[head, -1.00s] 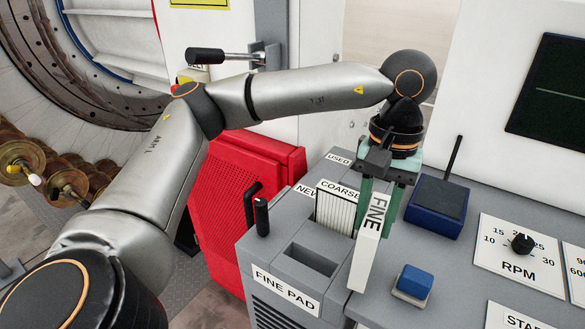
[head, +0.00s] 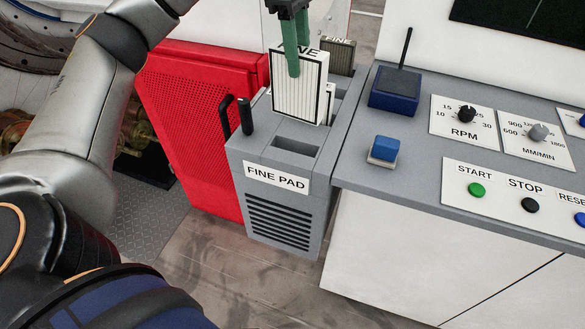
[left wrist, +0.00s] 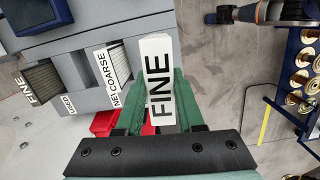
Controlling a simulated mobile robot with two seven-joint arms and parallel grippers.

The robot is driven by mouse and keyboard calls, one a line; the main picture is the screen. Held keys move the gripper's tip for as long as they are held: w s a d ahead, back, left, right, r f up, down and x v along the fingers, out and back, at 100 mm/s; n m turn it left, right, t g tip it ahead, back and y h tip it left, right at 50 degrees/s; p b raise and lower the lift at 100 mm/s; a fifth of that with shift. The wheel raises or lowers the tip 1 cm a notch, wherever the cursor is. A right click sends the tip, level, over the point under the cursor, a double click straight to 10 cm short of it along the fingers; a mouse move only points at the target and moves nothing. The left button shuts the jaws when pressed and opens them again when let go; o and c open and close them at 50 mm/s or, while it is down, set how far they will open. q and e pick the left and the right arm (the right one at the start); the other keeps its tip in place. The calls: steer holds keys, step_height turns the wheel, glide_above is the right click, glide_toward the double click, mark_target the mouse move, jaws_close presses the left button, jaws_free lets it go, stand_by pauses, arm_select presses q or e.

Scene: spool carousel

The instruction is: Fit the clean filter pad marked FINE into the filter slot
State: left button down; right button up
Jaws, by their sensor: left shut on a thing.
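My left gripper (head: 292,62) is shut on the white pleated pad marked FINE (head: 312,92). It holds the pad upright, with the label on top. The pad also shows between the green fingers in the left wrist view (left wrist: 156,75). In the head view the pad's lower edge is above and just behind the open filter slot (head: 296,147), apart from it. The slot looks empty, above the label FINE PAD. A grey, dirty-looking pad marked FINE (head: 338,54) stands at the back in the USED place. My right gripper is not in view.
A pad in the COARSE place (left wrist: 120,66) is mostly hidden behind the held pad in the head view. Black handles (head: 246,116) rise left of the slot. A blue button block (head: 384,150) and a dark blue box (head: 395,92) stand on the console right of it.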

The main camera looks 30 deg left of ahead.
mark_target(295, 112)
arm_select(q)
steer(key=shift+w+a+r+n, duration=0.1)
steer(key=shift+a+n, duration=0.15)
steer(key=shift+n, duration=0.15)
step_height(295, 112, down, 13)
steer(key=shift+a+r+b, duration=0.1)
steer(key=shift+b, duration=0.45)
step_height(295, 112, down, 5)
steer(key=shift+f, duration=0.2)
steer(key=c, duration=0.5)
jaws_free()
